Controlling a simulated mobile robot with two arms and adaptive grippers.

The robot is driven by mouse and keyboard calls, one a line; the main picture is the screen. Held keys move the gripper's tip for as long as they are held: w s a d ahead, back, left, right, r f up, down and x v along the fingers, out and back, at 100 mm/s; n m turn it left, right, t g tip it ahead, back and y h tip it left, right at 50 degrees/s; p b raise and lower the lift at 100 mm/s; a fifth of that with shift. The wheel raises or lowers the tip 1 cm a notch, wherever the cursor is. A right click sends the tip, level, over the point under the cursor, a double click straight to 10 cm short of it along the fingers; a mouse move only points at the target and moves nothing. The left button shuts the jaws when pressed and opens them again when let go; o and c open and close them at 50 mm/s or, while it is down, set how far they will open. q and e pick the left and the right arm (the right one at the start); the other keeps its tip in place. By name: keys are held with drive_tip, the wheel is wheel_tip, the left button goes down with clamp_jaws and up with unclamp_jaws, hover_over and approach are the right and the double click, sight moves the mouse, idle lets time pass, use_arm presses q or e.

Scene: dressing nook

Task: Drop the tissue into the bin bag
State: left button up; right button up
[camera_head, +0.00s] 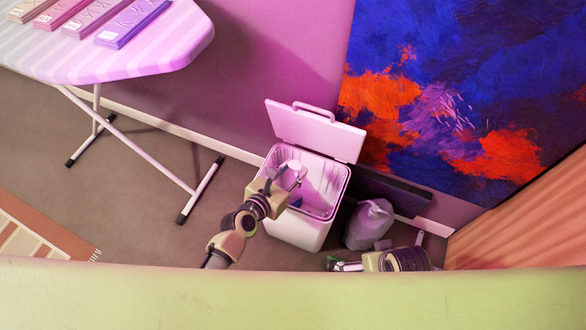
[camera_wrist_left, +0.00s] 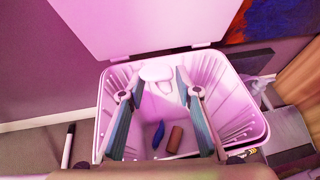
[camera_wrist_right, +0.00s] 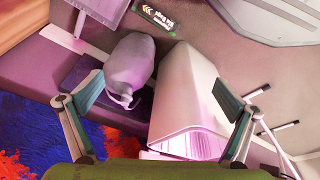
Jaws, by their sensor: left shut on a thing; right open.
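My left gripper (camera_head: 292,178) reaches into the mouth of an open white bin (camera_head: 296,229). It is shut on a small white piece, the tissue (camera_wrist_left: 156,73), held inside the rim above the floor of the bin. A grey bag with a gathered top (camera_head: 370,221), likely the bin bag, stands on the floor right of the bin; it also shows in the right wrist view (camera_wrist_right: 133,65).
A blue object (camera_wrist_left: 158,134) and a brown one (camera_wrist_left: 175,138) lie inside the bin. Its raised lid (camera_head: 315,130) stands at the back. A green-labelled item (camera_wrist_right: 158,20) lies on the floor near the bag. An ironing board (camera_head: 120,60) stands left; a blue-orange painting (camera_head: 460,90) hangs behind.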

use_arm(q)
wheel_tip(320, 180, down, 3)
drive_tip(key=b, duration=0.2)
drive_tip(key=shift+b, duration=0.35)
drive_tip(key=shift+f+b, duration=0.2)
drive_tip(key=shift+b, duration=0.1)
use_arm(e)
drive_tip(key=v, duration=0.8)
drive_tip(key=shift+w+r+t, duration=0.3)
drive_tip(key=shift+w+r, duration=0.05)
drive_tip(key=shift+r, duration=0.1)
drive_tip(key=shift+d, duration=0.15)
use_arm(q)
drive_tip(key=o, duration=0.7)
drive_tip(key=shift+o, duration=0.2)
drive_tip(key=v, duration=1.2)
